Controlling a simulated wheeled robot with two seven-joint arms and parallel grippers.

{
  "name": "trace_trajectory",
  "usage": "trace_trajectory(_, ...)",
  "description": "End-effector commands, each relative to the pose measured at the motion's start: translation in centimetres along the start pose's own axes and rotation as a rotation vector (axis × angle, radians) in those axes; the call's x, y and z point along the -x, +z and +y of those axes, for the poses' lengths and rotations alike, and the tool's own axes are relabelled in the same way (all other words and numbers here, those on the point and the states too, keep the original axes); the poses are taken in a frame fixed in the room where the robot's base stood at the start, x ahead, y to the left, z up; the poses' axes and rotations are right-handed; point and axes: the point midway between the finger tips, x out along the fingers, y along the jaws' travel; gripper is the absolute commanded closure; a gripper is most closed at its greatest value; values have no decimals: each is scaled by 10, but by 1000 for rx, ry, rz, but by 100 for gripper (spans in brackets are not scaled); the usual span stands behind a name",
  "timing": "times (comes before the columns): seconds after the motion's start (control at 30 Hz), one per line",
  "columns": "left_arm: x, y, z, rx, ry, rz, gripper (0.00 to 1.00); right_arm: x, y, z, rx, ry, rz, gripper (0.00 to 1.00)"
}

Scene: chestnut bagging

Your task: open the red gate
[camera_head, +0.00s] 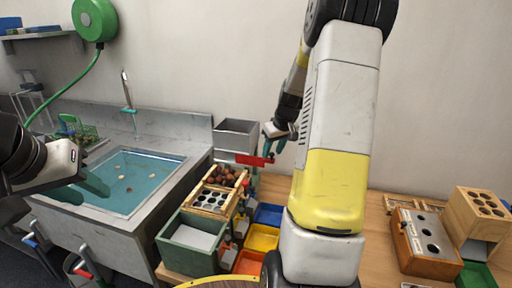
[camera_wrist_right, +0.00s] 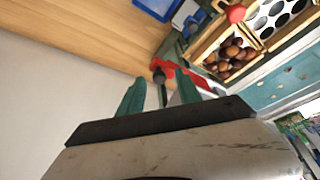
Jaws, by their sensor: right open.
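The red gate (camera_head: 250,160) is a flat red piece under the grey hopper (camera_head: 237,136) in the head view. In the right wrist view the red gate (camera_wrist_right: 203,82) has a dark round knob (camera_wrist_right: 159,75) on its near end. My right gripper (camera_head: 273,146) is beside the gate's right end. Its two teal fingers (camera_wrist_right: 160,85) are apart, with the knob in line with the gap between them; whether they touch it I cannot tell. My left gripper (camera_head: 80,190) hangs over the sink with its teal fingers apart and nothing between them.
Brown chestnuts (camera_head: 224,175) lie in a wooden tray below the hopper, beside a board with holes (camera_head: 210,199). The sink (camera_head: 140,180) is at left. My right arm hides the middle table.

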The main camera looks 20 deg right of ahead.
Motion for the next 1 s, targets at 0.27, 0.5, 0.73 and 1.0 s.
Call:
trace_trajectory(0.27,0,0,0,0,0,0,64,31,-1,1,0,3,4,59)
trace_trajectory(0.5,0,0,0,0,0,0,64,68,-1,0,0,2,3,59)
trace_trajectory(0.73,0,0,0,0,0,0,64,78,0,0,0,0,1,59)
trace_trajectory(1.0,0,0,0,0,0,0,64,78,0,0,0,0,0,59)
